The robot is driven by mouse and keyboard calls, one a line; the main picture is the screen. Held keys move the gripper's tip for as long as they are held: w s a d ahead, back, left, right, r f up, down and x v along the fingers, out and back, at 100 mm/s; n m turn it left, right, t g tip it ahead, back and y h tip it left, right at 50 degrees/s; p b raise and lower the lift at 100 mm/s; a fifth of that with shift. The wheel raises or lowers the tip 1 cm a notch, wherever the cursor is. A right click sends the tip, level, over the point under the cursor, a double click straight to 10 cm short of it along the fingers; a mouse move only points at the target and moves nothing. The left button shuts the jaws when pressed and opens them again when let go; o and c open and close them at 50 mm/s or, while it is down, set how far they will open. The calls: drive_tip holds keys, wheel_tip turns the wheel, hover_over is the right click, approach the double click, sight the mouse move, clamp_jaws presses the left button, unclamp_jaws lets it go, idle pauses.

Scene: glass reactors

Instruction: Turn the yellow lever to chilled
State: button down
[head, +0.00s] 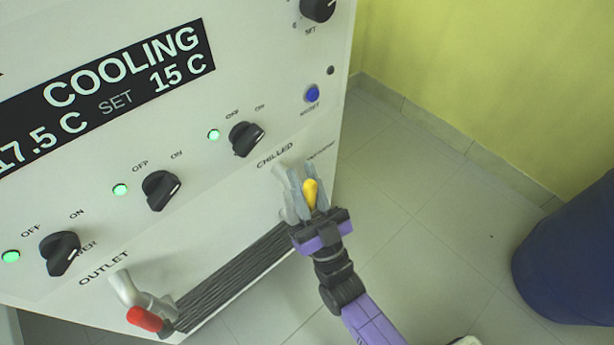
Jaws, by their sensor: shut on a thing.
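The yellow lever (310,189) is on the lower right of the white cabinet front, just below the printed word CHILLED (275,156). A second label to its right is too small to read surely. My gripper (303,183) is at the lever, its grey fingers on either side of it and shut on it. The fingers hide part of the lever and most of the pipe fitting (284,172) behind it. I cannot tell the lever's exact angle.
A red-handled valve (145,319) sits by OUTLET at lower left, with a dark grille (235,272) between. Black knobs (162,190) and a blue button (312,94) are above. A dark blue barrel (570,262) stands at right; the tiled floor (430,200) between is clear.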

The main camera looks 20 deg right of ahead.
sight(312, 205)
drive_tip(key=shift+f, duration=0.1)
idle(0.3)
drive_tip(key=c, duration=1.2)
unclamp_jaws()
drive_tip(key=shift+c, duration=0.2)
drive_tip(key=shift+p+v, duration=0.4)
drive_tip(key=shift+v, duration=3.5)
